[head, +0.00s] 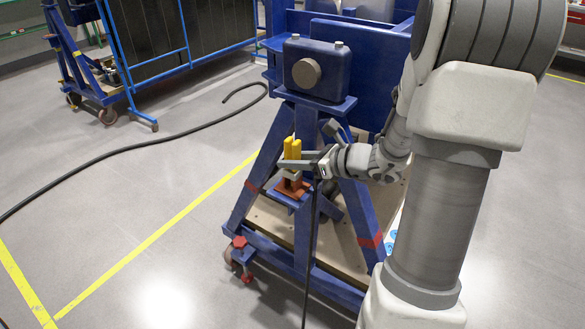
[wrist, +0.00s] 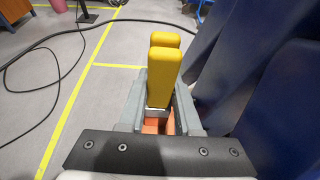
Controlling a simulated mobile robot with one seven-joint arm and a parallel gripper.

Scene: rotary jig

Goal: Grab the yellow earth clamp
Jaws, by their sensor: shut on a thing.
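The yellow earth clamp (head: 292,149) stands upright at the front of the blue rotary jig (head: 317,68) in the head view. It sits just above a reddish-brown block (head: 291,187) on a small blue ledge. My gripper (head: 289,163) reaches in from the right and is shut on the clamp. In the wrist view the two yellow handles of the clamp (wrist: 160,75) rise between the fingers of my gripper (wrist: 158,110). Orange shows below, between the fingers. The clamp's lower end is mostly hidden, so I cannot tell whether it touches the block.
The jig's blue legs and base beam (head: 267,250) surround the clamp's spot. A black cable (head: 130,150) lies across the floor at left. A blue-framed cart (head: 175,40) stands at the back left. The floor at left, with yellow lines, is mostly clear.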

